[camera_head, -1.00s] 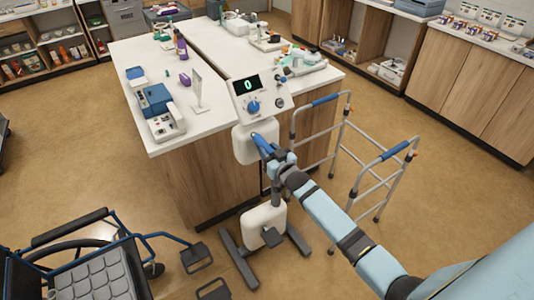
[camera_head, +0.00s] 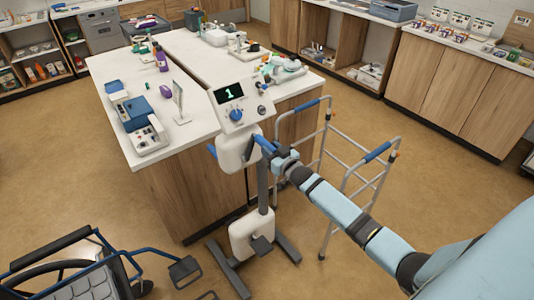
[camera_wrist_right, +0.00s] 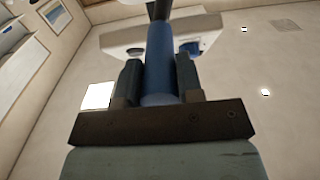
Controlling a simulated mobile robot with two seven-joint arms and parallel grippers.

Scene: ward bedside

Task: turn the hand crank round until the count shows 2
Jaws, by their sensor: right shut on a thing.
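The hand crank machine is a white unit on a dark-footed stand, its upper housing (camera_head: 238,152) beside the counter corner. Its tilted console has a display (camera_head: 228,93) that reads 1 in green. A blue crank handle (camera_wrist_right: 160,60) stands between the fingers of my right gripper (camera_wrist_right: 159,80) in the right wrist view. In the head view my right gripper (camera_head: 276,154) is shut on this handle at the right side of the housing. Another blue part (camera_head: 212,151) shows at the housing's left side. My left gripper is not in view.
A walking frame (camera_head: 350,165) stands close behind and right of my right arm. A wheelchair (camera_head: 70,265) is at the lower left. The white counter (camera_head: 190,75) with devices and bottles stands behind the machine. Open floor lies to the left and right.

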